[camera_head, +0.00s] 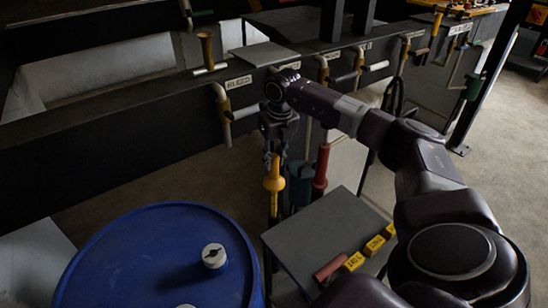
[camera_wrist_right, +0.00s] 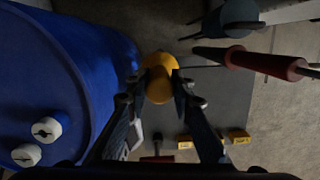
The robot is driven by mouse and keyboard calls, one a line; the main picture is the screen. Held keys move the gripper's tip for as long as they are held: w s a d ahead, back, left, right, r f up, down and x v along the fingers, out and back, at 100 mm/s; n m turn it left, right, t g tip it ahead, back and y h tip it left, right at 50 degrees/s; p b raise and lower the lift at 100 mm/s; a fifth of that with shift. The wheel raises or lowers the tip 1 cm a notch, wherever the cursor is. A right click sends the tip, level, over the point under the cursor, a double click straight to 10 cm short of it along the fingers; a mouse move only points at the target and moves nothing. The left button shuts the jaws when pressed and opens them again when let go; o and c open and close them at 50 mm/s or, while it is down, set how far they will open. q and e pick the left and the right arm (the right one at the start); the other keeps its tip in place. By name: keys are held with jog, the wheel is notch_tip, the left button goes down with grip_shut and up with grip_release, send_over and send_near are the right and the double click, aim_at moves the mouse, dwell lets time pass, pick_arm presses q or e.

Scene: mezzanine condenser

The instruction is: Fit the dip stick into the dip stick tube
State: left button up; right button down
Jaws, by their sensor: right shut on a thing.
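My right gripper (camera_head: 275,150) points down and is shut on a yellow piece (camera_head: 274,181), which looks like the dip stick's handle. A thin dark rod seems to hang below it, but dark shapes behind make its lower end hard to tell. In the right wrist view the yellow piece (camera_wrist_right: 159,78) sits between the fingertips (camera_wrist_right: 160,84), with a grey top behind it. I cannot make out the dip stick tube for certain in either view. My left gripper is out of view.
A blue drum (camera_head: 135,262) with white caps stands front left. A red-handled piece (camera_head: 321,166) hangs close right of my gripper. A grey table (camera_head: 325,228) carries yellow labelled blocks (camera_head: 375,245). A dark rail (camera_head: 150,98) with bent pipes and a BLEED label runs behind.

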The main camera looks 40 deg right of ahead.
aim_at(277, 172)
jog(key=shift+f+b, duration=4.7)
jog(key=shift+f, duration=3.1)
jog(key=c, duration=1.6)
grip_release()
jog(key=r, duration=0.4)
jog(key=s+r, duration=0.1)
jog(key=r, duration=0.7)
jog(key=shift+s+a, duration=0.15)
jog(key=shift+s, duration=0.25)
